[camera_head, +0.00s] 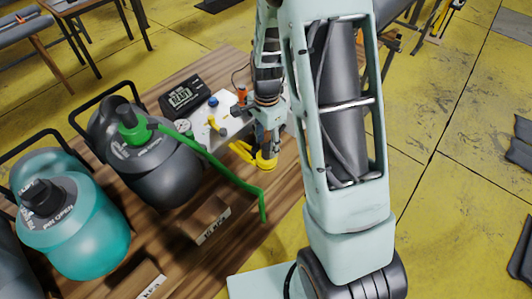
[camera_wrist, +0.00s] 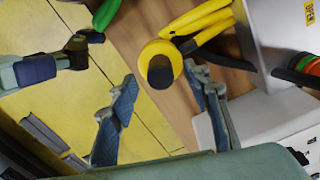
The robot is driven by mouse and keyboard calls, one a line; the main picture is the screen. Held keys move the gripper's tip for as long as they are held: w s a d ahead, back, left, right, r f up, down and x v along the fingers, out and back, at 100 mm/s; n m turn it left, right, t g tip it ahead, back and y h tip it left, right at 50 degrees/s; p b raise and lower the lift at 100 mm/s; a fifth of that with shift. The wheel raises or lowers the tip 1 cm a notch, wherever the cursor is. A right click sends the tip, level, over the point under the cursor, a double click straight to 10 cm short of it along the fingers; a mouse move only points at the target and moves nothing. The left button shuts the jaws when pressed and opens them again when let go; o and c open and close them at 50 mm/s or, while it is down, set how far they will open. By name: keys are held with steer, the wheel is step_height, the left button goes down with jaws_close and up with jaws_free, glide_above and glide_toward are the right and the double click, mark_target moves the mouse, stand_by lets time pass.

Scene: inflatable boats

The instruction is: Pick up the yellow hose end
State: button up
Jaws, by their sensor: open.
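The yellow hose end (camera_wrist: 172,53) is a round yellow collar with a dark opening, lying at the table edge in the wrist view. The yellow hose (camera_wrist: 200,17) leads away from it to the upper right. In the head view the hose end (camera_head: 266,163) shows low at the table's right side, just under my gripper (camera_head: 267,140). My gripper (camera_wrist: 160,92) is open, with one finger on each side of the picture and the hose end showing between and beyond them. I see nothing held. In the head view my fingers partly hide the hose end.
A green hose (camera_head: 215,163) runs from the dark tank (camera_head: 165,170) across the wooden table (camera_head: 165,235). A teal tank (camera_head: 85,245) stands left. A white unit (camera_head: 203,128), black display (camera_head: 181,97) and small open box (camera_head: 205,222) are close by. Yellow floor lies right.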

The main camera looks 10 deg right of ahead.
steer(key=shift+f, duration=1.15)
steer(key=shift+c, duration=0.6)
jaws_close()
steer(key=shift+r, duration=0.1)
